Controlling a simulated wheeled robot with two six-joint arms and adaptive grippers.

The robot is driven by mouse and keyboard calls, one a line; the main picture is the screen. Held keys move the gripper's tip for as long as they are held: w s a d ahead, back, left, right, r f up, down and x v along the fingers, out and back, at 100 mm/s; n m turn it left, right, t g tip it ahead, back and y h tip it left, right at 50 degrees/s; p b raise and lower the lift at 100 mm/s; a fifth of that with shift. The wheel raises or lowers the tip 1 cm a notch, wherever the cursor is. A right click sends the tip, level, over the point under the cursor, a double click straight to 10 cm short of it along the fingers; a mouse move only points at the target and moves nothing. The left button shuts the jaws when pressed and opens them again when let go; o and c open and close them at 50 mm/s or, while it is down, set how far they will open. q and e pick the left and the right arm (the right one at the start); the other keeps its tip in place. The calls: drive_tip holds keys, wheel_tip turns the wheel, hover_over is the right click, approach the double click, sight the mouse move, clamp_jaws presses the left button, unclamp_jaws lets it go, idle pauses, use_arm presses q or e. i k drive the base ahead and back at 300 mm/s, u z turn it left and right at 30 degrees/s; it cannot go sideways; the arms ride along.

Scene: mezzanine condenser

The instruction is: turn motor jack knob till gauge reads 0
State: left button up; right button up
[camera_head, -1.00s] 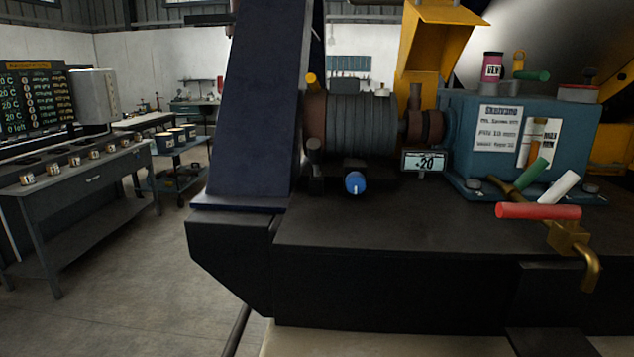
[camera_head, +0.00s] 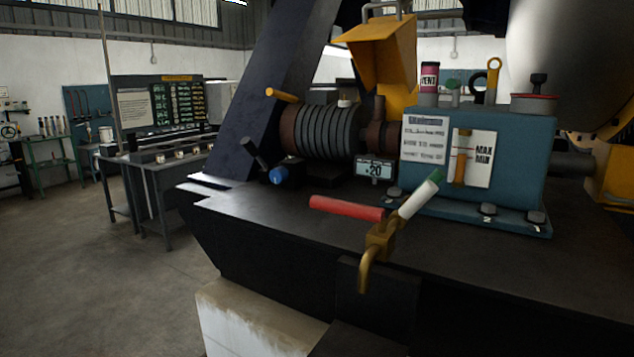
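The motor jack knob (camera_head: 278,175) is a small blue knob at the left end of the black machine bed, below and in front of the ribbed motor (camera_head: 327,131). A dark lever or post (camera_head: 254,154) stands tilted just left of it. The gauge (camera_head: 375,170) is a small light display to the right of the knob, under the motor's shaft; it appears to read 20, and a sign before the number is too small to be sure of. Neither gripper shows in the head view.
A blue-green gearbox (camera_head: 478,160) with a MAX/MIN level plate stands on the bed's right. A brass tap (camera_head: 380,240) with red and white handles juts out in front. A concrete plinth (camera_head: 250,318) lies below. Open floor is at left, before a workbench (camera_head: 160,170).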

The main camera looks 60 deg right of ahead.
sight(279, 174)
drive_tip(key=u, duration=0.1)
drive_tip(key=k, duration=0.05)
drive_tip(key=z, duration=1.7)
